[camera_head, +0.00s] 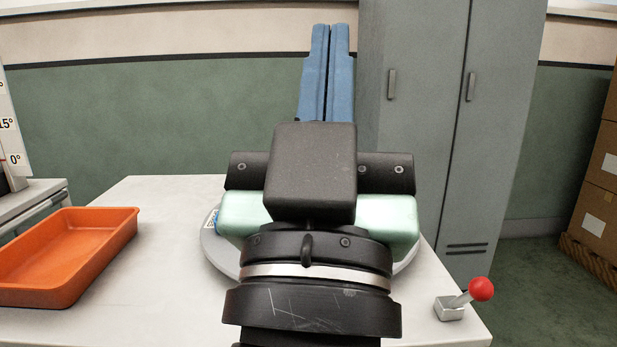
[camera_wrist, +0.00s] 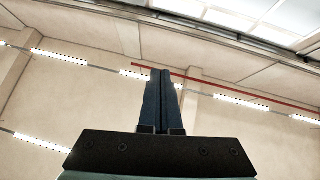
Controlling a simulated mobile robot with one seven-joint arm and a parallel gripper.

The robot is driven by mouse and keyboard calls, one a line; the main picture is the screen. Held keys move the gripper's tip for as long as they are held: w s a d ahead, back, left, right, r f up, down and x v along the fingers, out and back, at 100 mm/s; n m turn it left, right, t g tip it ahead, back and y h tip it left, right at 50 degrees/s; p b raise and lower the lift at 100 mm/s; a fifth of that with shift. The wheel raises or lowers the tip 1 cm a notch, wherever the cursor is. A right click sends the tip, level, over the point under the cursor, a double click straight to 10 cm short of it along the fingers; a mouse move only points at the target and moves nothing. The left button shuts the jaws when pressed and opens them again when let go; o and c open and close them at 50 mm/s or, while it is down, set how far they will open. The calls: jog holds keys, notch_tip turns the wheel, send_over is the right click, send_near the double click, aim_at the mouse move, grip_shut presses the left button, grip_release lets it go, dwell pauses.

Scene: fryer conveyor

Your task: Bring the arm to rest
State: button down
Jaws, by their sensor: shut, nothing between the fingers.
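My gripper (camera_head: 329,32) points up and away in the head view, raised in front of the wall and beside the grey cabinet. Its two blue fingers are together with nothing between them. My wrist and the gripper's pale green body fill the middle of the head view and hide part of the table. In the wrist view my gripper (camera_wrist: 160,74) is also shut, with the ceiling, upper wall and lights behind it.
An orange tray (camera_head: 72,246) sits at the left of the white table (camera_head: 165,200). A round grey plate (camera_head: 213,252) is mostly hidden behind my wrist. A red-knobbed lever (camera_head: 466,297) stands at the right. A grey cabinet (camera_head: 430,130) stands behind; cardboard boxes (camera_head: 600,170) are at far right.

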notch_tip(320, 180, up, 41)
jog(key=s+a+t+y+p, duration=0.1)
jog(key=s+y+p, duration=0.1)
jog(key=p, duration=3.6)
jog(key=shift+s+a+n+y, duration=0.2)
jog(key=shift+a+n+y, duration=0.05)
jog(key=shift+n+y, duration=0.15)
